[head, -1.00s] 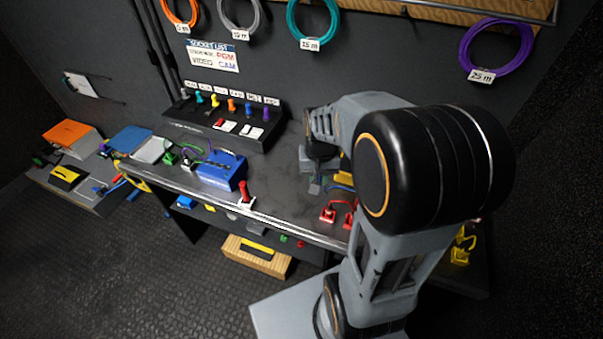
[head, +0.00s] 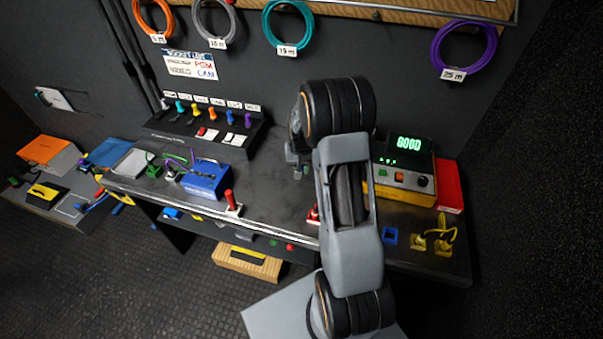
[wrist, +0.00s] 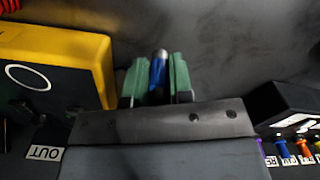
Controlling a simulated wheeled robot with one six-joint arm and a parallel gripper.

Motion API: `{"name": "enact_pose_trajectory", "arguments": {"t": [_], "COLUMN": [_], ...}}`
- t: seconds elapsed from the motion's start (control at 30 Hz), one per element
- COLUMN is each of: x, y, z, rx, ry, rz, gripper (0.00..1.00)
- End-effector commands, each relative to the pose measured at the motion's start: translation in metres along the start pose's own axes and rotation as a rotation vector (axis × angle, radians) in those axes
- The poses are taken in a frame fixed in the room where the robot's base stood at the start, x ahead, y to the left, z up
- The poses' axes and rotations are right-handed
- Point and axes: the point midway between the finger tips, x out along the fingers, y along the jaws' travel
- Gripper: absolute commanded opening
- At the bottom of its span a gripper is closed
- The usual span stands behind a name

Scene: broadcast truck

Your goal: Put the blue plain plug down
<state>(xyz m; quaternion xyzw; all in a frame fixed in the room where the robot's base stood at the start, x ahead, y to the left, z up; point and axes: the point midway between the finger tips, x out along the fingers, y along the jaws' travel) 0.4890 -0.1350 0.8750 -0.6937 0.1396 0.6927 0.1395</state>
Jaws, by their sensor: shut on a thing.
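The blue plain plug (wrist: 158,74) is held upright in the wrist view, blue with a silver tip, between two green finger pads. My gripper (wrist: 156,82) is shut on it. In the head view my gripper (head: 298,172) is over the dark bench top (head: 270,195), between the lever panel and the tester. The plug is too small and covered to make out there. I cannot tell whether it touches the bench.
A tester (head: 405,150) reading GOOD stands right of my arm, beside a red box (head: 449,185). A yellow box (wrist: 60,60) is close at left in the wrist view. The lever panel (head: 185,125) and a blue box (head: 208,178) are left.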

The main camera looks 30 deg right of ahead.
Motion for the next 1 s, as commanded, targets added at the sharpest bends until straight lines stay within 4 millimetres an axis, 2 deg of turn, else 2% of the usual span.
{"name": "enact_pose_trajectory", "arguments": {"t": [0.1,0.23,0.7,0.73,1.0], "x": [0.016,0.028,0.036,0.036,0.035], "y": [0.0,0.0,0.0,0.0,0.0], "z": [0.001,0.0,0.0,0.0,0.0], "rx": [0.0,0.001,0.0,0.0,0.0], "ry": [-0.006,-0.002,-0.001,-0.001,-0.001], "rz": [0.001,0.0,0.0,0.0,0.0], "gripper": [0.02,0.02,0.02,0.22,0.47]}}
